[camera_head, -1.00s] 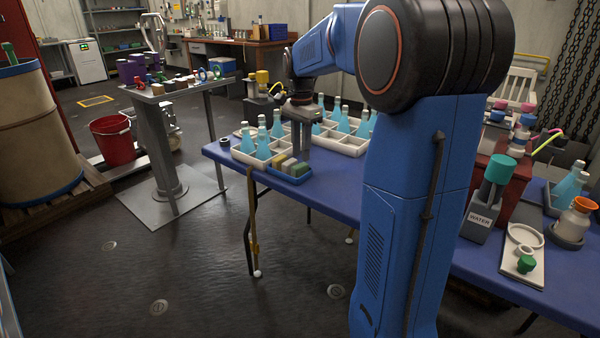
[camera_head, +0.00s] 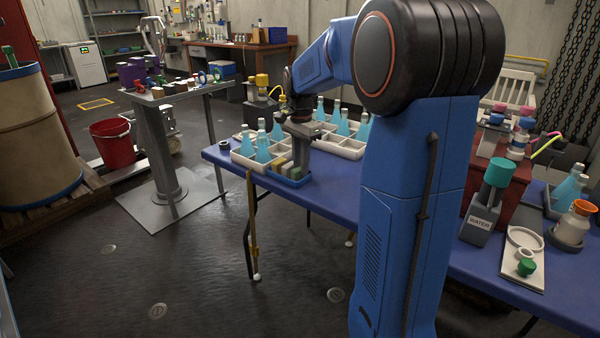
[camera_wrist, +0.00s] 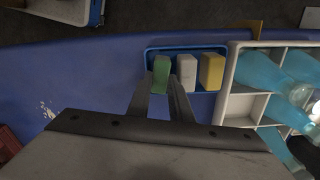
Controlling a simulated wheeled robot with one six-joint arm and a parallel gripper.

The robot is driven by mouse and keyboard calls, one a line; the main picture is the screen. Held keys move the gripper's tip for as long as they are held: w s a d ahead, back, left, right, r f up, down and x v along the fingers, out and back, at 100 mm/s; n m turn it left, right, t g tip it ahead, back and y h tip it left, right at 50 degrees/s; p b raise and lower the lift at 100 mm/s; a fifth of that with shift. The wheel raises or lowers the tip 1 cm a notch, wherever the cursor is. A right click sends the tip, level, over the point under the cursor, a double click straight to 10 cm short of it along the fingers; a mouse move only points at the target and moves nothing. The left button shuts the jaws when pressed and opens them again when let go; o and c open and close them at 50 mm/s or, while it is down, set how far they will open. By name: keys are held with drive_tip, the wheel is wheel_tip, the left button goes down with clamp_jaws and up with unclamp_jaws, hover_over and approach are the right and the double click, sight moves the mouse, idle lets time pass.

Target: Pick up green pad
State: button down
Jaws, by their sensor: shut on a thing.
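The green pad (camera_wrist: 161,68) stands at the left end of a small blue tray (camera_wrist: 186,48) in the wrist view. My gripper (camera_wrist: 162,82) is shut on the pad, one finger on each side of it. The pad still looks to be at the tray; I cannot tell whether it is lifted at all. In the head view my gripper (camera_head: 301,166) is down at the right end of the blue tray (camera_head: 287,179), and it hides the green pad there.
A white pad (camera_wrist: 187,70) and a yellow pad (camera_wrist: 211,70) stand right of the green one. A white divided crate (camera_wrist: 240,95) with blue flasks (camera_wrist: 262,72) is close on the right. Bare blue table (camera_wrist: 85,85) lies to the left.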

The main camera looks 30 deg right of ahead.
drive_tip(key=shift+r, duration=0.1)
wheel_tip(320, 180, up, 10)
idle(0.4)
